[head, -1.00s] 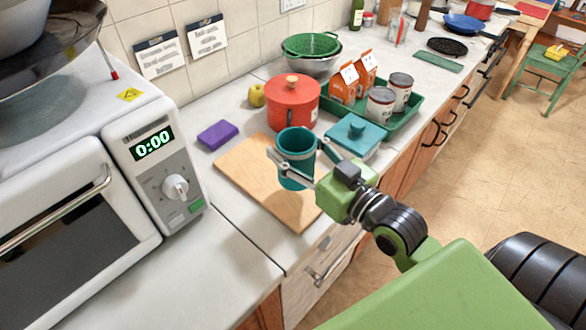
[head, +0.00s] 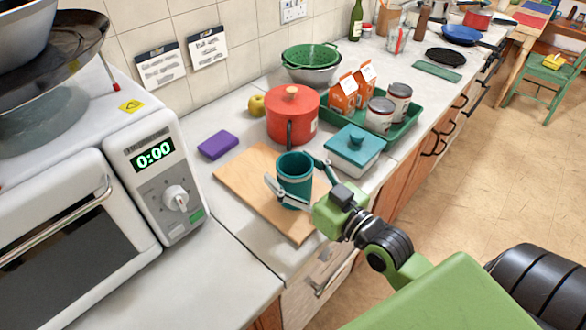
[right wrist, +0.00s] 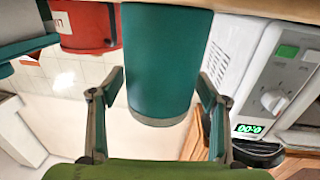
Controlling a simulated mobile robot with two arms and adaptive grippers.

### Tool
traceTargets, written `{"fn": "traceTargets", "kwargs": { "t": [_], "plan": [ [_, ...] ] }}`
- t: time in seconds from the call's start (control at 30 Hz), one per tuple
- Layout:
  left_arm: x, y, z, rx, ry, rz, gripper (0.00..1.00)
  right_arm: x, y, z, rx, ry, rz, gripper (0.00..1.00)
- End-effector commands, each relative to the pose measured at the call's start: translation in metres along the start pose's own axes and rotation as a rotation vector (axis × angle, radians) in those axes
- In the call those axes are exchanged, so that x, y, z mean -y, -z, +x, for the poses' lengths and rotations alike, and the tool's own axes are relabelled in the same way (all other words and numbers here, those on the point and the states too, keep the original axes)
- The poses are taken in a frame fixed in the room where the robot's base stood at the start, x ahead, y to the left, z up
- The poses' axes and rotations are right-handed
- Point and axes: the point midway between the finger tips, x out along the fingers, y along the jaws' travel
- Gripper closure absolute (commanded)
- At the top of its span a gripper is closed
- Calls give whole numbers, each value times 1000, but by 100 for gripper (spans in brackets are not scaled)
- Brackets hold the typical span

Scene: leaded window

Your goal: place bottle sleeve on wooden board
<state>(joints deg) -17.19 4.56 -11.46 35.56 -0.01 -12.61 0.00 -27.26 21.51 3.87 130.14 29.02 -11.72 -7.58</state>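The bottle sleeve (head: 294,182) is a teal, open-topped cylinder, upright over the right part of the wooden board (head: 250,178). My right gripper (head: 295,186) has one finger on each side of it and is shut on it. In the right wrist view the sleeve (right wrist: 163,65) fills the middle between the fingers (right wrist: 160,95). Its base is at or just above the board; I cannot tell whether it touches. My left gripper is not in view.
A red pot (head: 283,128) stands behind the board. A teal lidded dish (head: 354,152) is to the right, near the sleeve. A purple sponge (head: 218,145) lies to the left. A green tray (head: 402,130) holds cans and cartons. A microwave (head: 150,160) stands at left.

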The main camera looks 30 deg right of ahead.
Motion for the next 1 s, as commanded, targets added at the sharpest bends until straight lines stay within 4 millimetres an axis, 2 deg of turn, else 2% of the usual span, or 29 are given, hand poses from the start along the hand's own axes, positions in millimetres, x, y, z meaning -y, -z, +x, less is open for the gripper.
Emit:
{"fn": "traceTargets", "kwargs": {
  "t": [0.33,0.43,1.0],
  "plan": [
    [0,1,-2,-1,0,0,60,0,4,0,-1,0,0,31],
    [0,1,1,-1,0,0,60,0,2,-6,1,0,0,31],
    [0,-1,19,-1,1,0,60,0,0,-84,4,0,0,31]
  ]
}}
